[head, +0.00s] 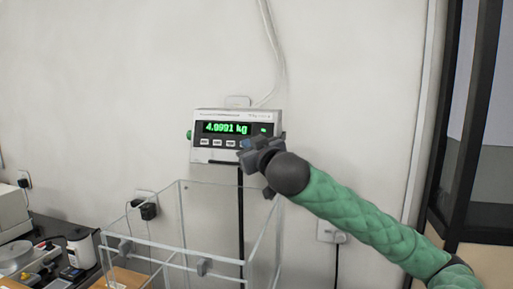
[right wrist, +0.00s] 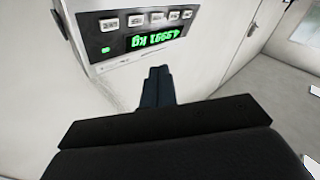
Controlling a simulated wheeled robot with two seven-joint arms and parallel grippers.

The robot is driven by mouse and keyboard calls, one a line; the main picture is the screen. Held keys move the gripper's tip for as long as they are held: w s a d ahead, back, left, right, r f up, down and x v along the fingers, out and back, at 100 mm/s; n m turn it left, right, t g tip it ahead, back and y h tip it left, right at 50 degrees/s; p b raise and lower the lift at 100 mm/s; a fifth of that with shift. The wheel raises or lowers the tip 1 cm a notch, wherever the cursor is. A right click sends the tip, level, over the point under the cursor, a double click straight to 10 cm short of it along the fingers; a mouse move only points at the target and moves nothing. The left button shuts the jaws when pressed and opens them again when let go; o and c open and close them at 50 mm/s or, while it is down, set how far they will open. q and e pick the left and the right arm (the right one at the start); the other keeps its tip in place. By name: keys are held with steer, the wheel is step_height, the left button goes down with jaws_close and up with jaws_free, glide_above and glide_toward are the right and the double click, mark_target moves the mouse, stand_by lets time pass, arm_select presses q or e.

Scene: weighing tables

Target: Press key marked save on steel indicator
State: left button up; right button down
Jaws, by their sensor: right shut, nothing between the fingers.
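The steel indicator (head: 198,127) is mounted on the wall, with a green display reading about 4.9991 kg and a row of pale keys (head: 218,143) below it. It shows upside down in the right wrist view (right wrist: 95,48), with its keys (right wrist: 136,20) along the upper side. The key labels are too small to read, so I cannot tell which one is save. My right gripper (head: 245,150) is shut and empty, in front of the indicator's lower right part, covering its right-hand keys in the head view. Its closed fingertips (right wrist: 158,72) appear apart from the keys in the right wrist view.
A clear-walled draft enclosure (head: 180,215) stands below the indicator. Wall sockets with plugs (head: 148,208) are nearby. Small equipment (head: 80,250) crowds the table at the left. A dark door frame (head: 465,130) is at the right. The wall around the indicator is mostly bare.

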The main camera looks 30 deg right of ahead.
arm_select(q)
steer(key=r, duration=0.1)
steer(key=w+d+r+b, duration=0.1)
steer(key=r, duration=0.1)
steer(key=w+d+r+b, duration=0.1)
steer(key=shift+w+d+r, duration=0.1)
steer(key=shift+w+r, duration=0.05)
steer(key=shift+r, duration=0.15)
arm_select(e)
steer(key=w+d+f, duration=0.2)
steer(key=w+d, duration=0.3)
steer(key=d, duration=0.1)
steer(key=shift+d+f, duration=0.2)
steer(key=shift+d, duration=0.2)
steer(key=shift+w, duration=0.1)
stand_by(0.6)
arm_select(q)
steer(key=shift+f+b, duration=0.1)
steer(key=shift+b, duration=0.2)
arm_select(e)
steer(key=shift+w+d, duration=0.1)
stand_by(0.5)
arm_select(q)
steer(key=shift+f, duration=0.1)
arm_select(e)
steer(key=shift+w+d+f, duration=0.1)
steer(key=shift+w+d, duration=0.05)
steer(key=shift+d, duration=0.05)
